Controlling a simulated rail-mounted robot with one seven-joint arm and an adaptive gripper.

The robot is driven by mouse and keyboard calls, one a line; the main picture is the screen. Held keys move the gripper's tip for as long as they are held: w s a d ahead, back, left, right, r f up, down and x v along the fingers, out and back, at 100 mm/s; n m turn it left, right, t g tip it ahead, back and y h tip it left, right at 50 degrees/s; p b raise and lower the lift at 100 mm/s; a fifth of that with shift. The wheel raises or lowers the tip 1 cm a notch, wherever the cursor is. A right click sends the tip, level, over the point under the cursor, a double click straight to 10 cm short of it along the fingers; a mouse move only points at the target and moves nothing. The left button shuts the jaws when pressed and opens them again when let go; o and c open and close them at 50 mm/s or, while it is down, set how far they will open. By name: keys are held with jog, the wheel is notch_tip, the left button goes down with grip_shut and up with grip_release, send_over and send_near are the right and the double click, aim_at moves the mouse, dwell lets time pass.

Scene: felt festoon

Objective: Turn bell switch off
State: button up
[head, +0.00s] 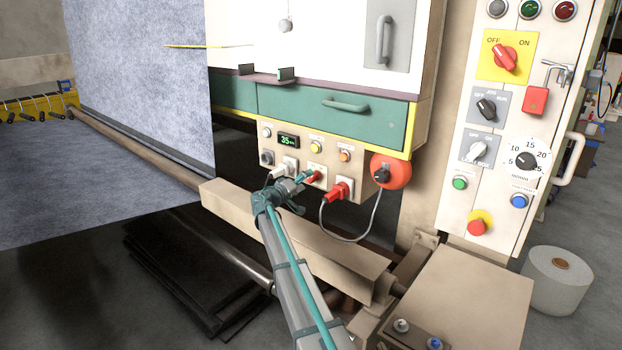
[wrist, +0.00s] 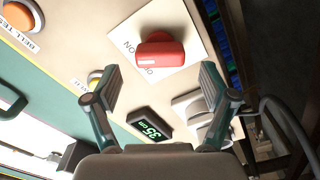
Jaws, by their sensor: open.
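The bell switch is a red knob (wrist: 160,52) on a white plate marked ON and OFF in the wrist view. In the head view the red knob (head: 316,177) shows on the small beige panel, partly hidden by my gripper. The knob lies level across the wrist picture; I cannot tell which label it points to. My gripper (head: 298,187) is open, close in front of the panel. In the wrist view its two fingers (wrist: 161,88) are spread, apart from the knob, with nothing between them.
An orange button labelled BELL TEST (wrist: 20,16), a green display (wrist: 150,131) and a plugged white connector (wrist: 190,108) sit close by. A red plug (head: 340,191) with a grey cable hangs right of the switch. A beige beam (head: 300,240) runs below the panel.

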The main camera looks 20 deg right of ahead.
aim_at(310, 178)
jog(key=shift+x, duration=1.9)
jog(key=c, duration=1.2)
